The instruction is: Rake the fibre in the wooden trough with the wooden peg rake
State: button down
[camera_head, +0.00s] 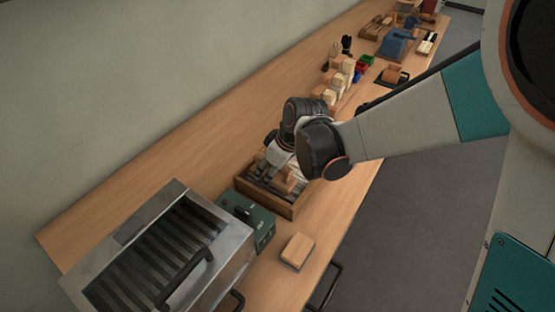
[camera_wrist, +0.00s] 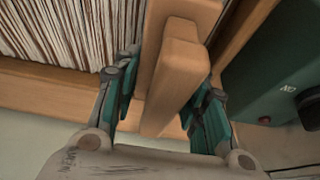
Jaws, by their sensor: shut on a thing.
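The wooden trough (camera_head: 264,203) stands on the bench in the head view, with dark and light strands of fibre in it. In the wrist view its wooden rim (camera_wrist: 50,92) runs below the pale, reddish-brown striped fibre (camera_wrist: 60,28). My gripper (camera_wrist: 170,82) is shut on the wooden peg rake (camera_wrist: 172,75), with one teal finger on each side of its wood. In the head view my gripper (camera_head: 277,158) is over the trough, and the rake (camera_head: 289,180) shows partly below it. The rake's pegs are hidden, so I cannot tell whether they touch the fibre.
A green box (camera_head: 248,217) with a knob sits right beside the trough. A metal slatted machine (camera_head: 160,255) is at the near left. A wooden block (camera_head: 298,249) lies near the front edge. Several wooden blocks (camera_head: 340,80) and tools stand farther along the bench.

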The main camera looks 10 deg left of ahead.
jog(key=shift+s+a, duration=0.3)
jog(key=shift+s, duration=0.4)
jog(key=shift+s, duration=0.1)
jog(key=shift+s+a+f, duration=0.1)
jog(key=shift+s, duration=0.15)
jog(key=shift+w+d, duration=0.2)
jog(key=shift+w, duration=0.4)
jog(key=shift+w+d, duration=0.2)
jog(key=shift+w, duration=0.4)
jog(key=shift+s+a, duration=0.25)
jog(key=shift+s, duration=0.7)
